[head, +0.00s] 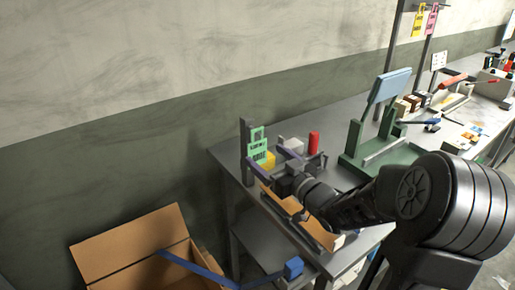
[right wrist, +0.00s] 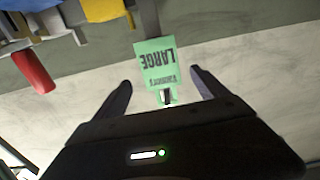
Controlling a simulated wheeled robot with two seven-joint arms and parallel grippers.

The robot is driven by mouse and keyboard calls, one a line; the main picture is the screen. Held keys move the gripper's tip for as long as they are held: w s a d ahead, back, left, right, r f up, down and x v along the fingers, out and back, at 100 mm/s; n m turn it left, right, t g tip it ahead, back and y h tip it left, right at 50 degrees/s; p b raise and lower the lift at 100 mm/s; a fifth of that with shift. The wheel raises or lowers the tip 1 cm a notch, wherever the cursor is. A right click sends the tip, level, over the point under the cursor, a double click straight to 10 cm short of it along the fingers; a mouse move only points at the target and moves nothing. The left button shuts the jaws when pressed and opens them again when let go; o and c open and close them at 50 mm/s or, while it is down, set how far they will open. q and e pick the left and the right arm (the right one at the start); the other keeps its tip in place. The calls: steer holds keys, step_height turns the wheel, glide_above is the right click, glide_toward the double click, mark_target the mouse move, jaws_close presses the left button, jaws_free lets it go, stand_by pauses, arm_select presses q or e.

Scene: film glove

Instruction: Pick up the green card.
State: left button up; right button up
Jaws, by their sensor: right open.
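The green card (head: 258,143) hangs upright by a grey post at the near left end of the workbench. In the right wrist view the card (right wrist: 160,62) shows upside down, with the word LARGE on it and a narrow tab toward my palm. My right gripper (head: 275,162) is close to the card. In the right wrist view its open fingers (right wrist: 161,80) stand on either side of the card's tab end, with clear gaps on both sides. I cannot tell the depth between card and fingers exactly. My left gripper is not in view.
A green stand (head: 358,142) is farther along the workbench (head: 345,103). An open cardboard box (head: 130,250) is below at left. Pink and yellow tags hang at the back.

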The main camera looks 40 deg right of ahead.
mark_target(258, 150)
steer(key=shift+w, duration=1.4)
steer(key=w+p, duration=0.2)
steer(key=w, duration=0.2)
steer(key=shift+w, duration=0.6)
steer(key=c, duration=1.4)
steer(key=shift+r, duration=0.15)
